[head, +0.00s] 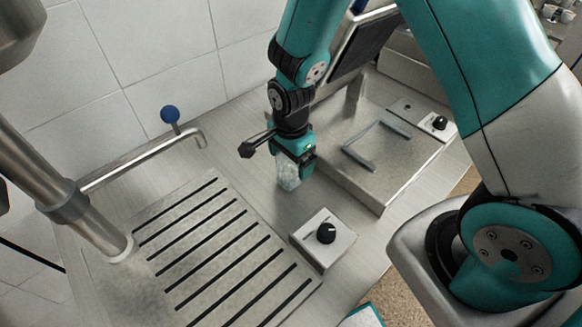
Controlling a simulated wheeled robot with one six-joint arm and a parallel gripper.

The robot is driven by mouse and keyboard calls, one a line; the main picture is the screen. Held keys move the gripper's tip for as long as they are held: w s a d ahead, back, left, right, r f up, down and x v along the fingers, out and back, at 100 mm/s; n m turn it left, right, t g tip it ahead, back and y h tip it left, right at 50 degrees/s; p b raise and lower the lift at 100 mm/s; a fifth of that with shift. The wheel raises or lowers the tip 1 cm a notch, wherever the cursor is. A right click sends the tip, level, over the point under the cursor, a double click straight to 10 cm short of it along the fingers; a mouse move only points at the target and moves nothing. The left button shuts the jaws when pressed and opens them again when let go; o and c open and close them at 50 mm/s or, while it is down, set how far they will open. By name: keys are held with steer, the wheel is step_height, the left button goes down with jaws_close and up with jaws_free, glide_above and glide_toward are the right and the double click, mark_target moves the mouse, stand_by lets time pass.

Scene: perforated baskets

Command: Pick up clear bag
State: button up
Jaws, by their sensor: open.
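The clear bag (289,175) is a small, pale, see-through crumpled shape on the metal counter, left of the raised steel box. My gripper (292,165) is teal and black and points down right over the bag. The bag's upper part is hidden by the gripper. The fingers are open, and the bag sits at or between the fingertips. I cannot tell whether they touch it.
A small metal box with a black knob (326,233) stands just in front of the bag. A slotted drain plate (218,250) lies at left, with a thin steel spout (150,160) above it. A raised steel box (385,185) stands at right. A tiled wall (140,50) is behind.

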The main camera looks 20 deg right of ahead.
steer(key=shift+f, duration=0.5)
steer(key=c, duration=1)
steer(key=shift+r, duration=0.1)
